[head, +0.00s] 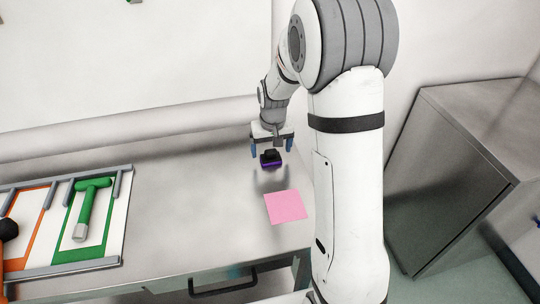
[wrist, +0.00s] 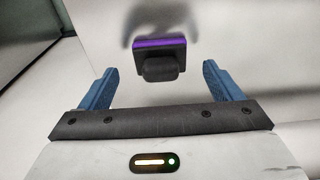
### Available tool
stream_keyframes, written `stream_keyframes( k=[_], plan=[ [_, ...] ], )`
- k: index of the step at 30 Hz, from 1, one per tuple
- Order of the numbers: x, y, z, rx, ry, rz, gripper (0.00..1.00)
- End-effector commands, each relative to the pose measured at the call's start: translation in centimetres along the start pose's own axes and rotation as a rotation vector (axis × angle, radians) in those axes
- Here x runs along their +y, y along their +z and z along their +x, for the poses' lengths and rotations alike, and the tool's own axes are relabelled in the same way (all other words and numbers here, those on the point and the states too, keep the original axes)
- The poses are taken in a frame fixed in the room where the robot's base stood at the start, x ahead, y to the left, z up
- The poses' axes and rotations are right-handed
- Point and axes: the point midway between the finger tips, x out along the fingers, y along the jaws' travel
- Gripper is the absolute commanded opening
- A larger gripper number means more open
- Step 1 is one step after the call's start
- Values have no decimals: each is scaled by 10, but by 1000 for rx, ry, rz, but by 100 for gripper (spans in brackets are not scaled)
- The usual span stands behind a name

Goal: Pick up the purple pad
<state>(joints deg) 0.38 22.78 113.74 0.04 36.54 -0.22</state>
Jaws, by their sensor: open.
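The purple pad (head: 271,161) is a small dark block with a black knob on top and a purple band. In the head view it is on the grey table, just below my gripper (head: 272,146). In the wrist view the pad (wrist: 160,55) is ahead of the fingers, its black knob towards me and centred between them. My gripper (wrist: 157,84) has two blue fingers spread wide apart, with nothing held between them. The fingertips look clear of the pad.
A pink square (head: 285,206) lies on the grey table (head: 190,200) in front of the pad. At left is a tray (head: 122,225) with a green hammer (head: 92,200) and a partly seen dark tool (head: 8,230). A metal cabinet (head: 445,170) stands right. The table's middle is clear.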

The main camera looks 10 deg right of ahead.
Motion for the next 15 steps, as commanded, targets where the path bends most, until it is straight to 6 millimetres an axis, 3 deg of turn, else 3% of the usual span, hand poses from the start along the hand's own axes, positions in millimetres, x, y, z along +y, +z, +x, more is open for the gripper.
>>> stream_keyframes(
  k=[6,13,15],
  plan=[
    [-1,1,24,-2,0,-1,85],
    [-1,1,26,0,0,-1,85],
    [-1,1,26,0,0,-1,81]
  ],
)
